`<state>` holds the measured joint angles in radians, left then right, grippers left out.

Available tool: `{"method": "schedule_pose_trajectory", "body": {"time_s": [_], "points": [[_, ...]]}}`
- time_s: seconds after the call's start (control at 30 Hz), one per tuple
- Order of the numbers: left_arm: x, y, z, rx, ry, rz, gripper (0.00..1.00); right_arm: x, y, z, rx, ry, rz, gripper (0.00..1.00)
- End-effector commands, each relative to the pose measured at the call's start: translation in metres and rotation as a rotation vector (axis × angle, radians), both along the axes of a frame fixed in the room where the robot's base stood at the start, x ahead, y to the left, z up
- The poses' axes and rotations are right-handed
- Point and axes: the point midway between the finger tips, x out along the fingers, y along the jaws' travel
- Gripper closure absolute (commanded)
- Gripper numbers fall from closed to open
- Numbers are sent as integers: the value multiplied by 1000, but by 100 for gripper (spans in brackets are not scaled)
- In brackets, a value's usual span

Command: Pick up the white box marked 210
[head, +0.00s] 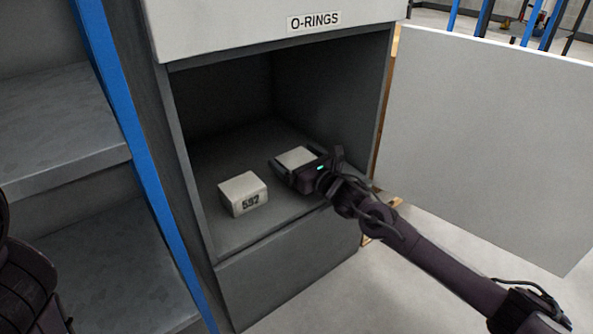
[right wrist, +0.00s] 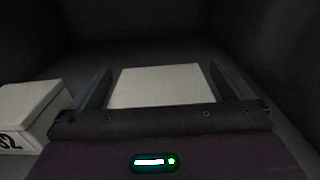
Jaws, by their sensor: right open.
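A white box (head: 296,156) stands inside the open cabinet compartment, between the fingers of my right gripper (head: 289,161). Its front face is hidden by the gripper, so I cannot read its marking. In the right wrist view the box (right wrist: 161,86) shows its plain top between the two fingers of the right gripper (right wrist: 161,84), which are open with a gap on each side. A second white box marked 592 (head: 243,193) stands to the left, apart from the gripper. It also shows at the left edge of the right wrist view (right wrist: 28,112). My left gripper does not show.
The grey cabinet (head: 285,275) has a label reading O-RINGS (head: 314,20) above the opening. Its side walls and top edge bound the compartment. A white panel (head: 480,130) stands at right. Grey shelves (head: 60,120) and a blue post (head: 135,130) stand at left.

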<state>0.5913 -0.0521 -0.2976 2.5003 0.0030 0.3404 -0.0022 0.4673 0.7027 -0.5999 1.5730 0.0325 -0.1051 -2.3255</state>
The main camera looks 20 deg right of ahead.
Motion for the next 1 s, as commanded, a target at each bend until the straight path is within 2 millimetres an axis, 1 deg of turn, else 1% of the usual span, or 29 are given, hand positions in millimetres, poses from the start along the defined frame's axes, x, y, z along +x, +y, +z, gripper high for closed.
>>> {"method": "schedule_pose_trajectory", "body": {"time_s": [0.1, 0.5, 0.77, 0.87, 1.0], "points": [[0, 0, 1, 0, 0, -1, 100, 0, 0, 1, 0, 0, 0, 0], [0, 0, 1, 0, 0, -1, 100, 0, 0, 1, 0, 0, 0, 52], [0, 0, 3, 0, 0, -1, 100, 0, -1, 4, 1, -4, -1, 52], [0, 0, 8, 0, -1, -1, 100, 0, -1, 12, 2, -5, 0, 52], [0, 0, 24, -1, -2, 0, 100, 0, -1, 35, 0, -6, 0, 52]]}}
